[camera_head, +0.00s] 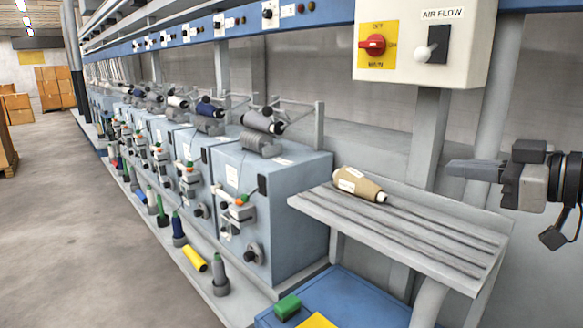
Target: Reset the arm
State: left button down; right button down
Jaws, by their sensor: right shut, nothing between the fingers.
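My right gripper (474,170) comes in from the right edge, above the right part of a grey slatted shelf (420,232). Its fingers are together and hold nothing. It points left and is clear of the shelf and the wall panel. My left gripper does not show. A tan yarn cone (360,186) with white labels lies on its side at the back left of the shelf, left of and apart from the gripper.
A control box (425,42) with a red rotary switch (373,44) and a white knob hangs above. Spinning units (270,200) run left, with bobbins along the top. A green block (287,306) lies on a blue surface below. The floor (80,240) at left is clear.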

jog(key=s+a+f+m+g+h, duration=0.2)
jog(key=s+a+f+h, duration=0.1)
jog(key=f, duration=1)
jog(key=s+a+f+m+g+h, duration=0.2)
jog(key=s+a+f, duration=0.1)
jog(key=f, duration=1)
jog(key=s+a+f+m+g+h, duration=0.2)
jog(key=s+f, duration=0.5)
jog(key=s, duration=0.3)
jog(key=s+a+f+m+g+h, duration=0.25)
jog(key=s+f, duration=0.35)
jog(key=s, duration=0.4)
jog(key=w+a+f+t+y+b, duration=0.1)
jog(key=w+a+f+t+y, duration=0.2)
jog(key=w+a+f+t, duration=0.1)
jog(key=shift+w+a+f+n+t, duration=0.35)
jog(key=shift+w+a+t, duration=0.2)
jog(key=shift+w+t, duration=0.75)
